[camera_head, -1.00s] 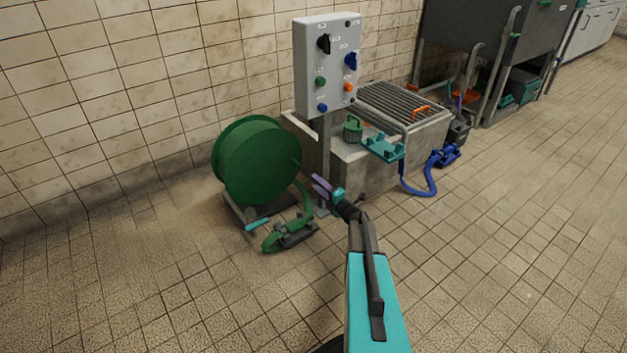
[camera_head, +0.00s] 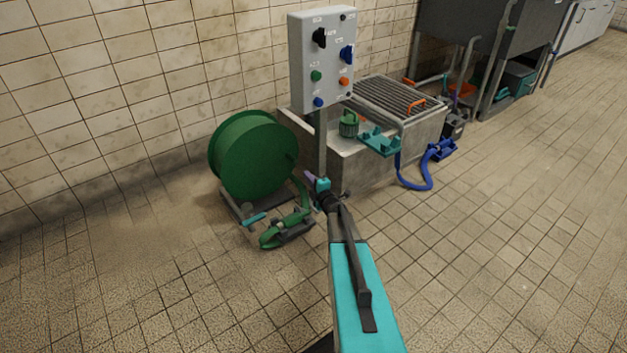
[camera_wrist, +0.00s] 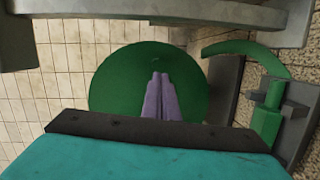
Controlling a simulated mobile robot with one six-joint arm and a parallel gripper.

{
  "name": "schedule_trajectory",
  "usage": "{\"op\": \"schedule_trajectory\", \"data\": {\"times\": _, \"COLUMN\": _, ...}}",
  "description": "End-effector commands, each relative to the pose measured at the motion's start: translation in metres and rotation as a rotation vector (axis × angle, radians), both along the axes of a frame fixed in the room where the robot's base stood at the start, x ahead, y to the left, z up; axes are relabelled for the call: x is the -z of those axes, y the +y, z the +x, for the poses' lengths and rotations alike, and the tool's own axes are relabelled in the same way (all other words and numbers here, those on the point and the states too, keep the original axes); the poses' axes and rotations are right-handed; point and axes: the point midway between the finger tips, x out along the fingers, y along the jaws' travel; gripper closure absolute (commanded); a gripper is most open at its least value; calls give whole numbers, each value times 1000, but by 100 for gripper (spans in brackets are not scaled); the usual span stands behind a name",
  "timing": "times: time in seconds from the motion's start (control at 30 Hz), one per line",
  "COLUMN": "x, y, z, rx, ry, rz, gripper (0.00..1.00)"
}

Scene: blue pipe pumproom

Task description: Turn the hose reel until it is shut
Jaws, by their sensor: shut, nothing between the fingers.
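The green hose reel (camera_head: 247,156) stands on a low frame on the floor by the tiled wall. Its round side fills the middle of the wrist view (camera_wrist: 112,92). A green hose (camera_head: 284,228) runs from it to a floor bracket at its front right. My gripper (camera_head: 309,178) is to the right of the reel in the head view, beside the post of the control box. Its purple fingers (camera_wrist: 159,98) are together, empty, and overlap the reel's face in the wrist view. I cannot tell the exact gap, but no contact shows.
A grey control box (camera_head: 322,60) with knobs stands on a post (camera_head: 320,150) close behind my gripper. The floor at the front and right is clear.

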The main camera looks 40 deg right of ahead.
Motion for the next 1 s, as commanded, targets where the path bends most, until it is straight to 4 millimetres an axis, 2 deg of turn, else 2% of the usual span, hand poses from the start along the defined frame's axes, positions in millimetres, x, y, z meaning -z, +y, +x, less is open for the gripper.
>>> {"op": "schedule_trajectory", "data": {"times": 0.03, "x": -3, "y": 11, "z": 1, "rx": 32, "ry": 17, "rz": 41, "gripper": 100}}
{"op": "schedule_trajectory", "data": {"times": 0.23, "x": 1, "y": 37, "z": 2, "rx": 179, "ry": 96, "rz": 224, "gripper": 100}}
{"op": "schedule_trajectory", "data": {"times": 0.47, "x": 13, "y": 80, "z": -12, "rx": 340, "ry": 201, "rz": 439, "gripper": 100}}
{"op": "schedule_trajectory", "data": {"times": 0.77, "x": 36, "y": 158, "z": -52, "rx": 543, "ry": 379, "rz": 711, "gripper": 100}}
{"op": "schedule_trajectory", "data": {"times": 1.0, "x": 54, "y": 237, "z": -104, "rx": 703, "ry": 560, "rz": 900, "gripper": 100}}
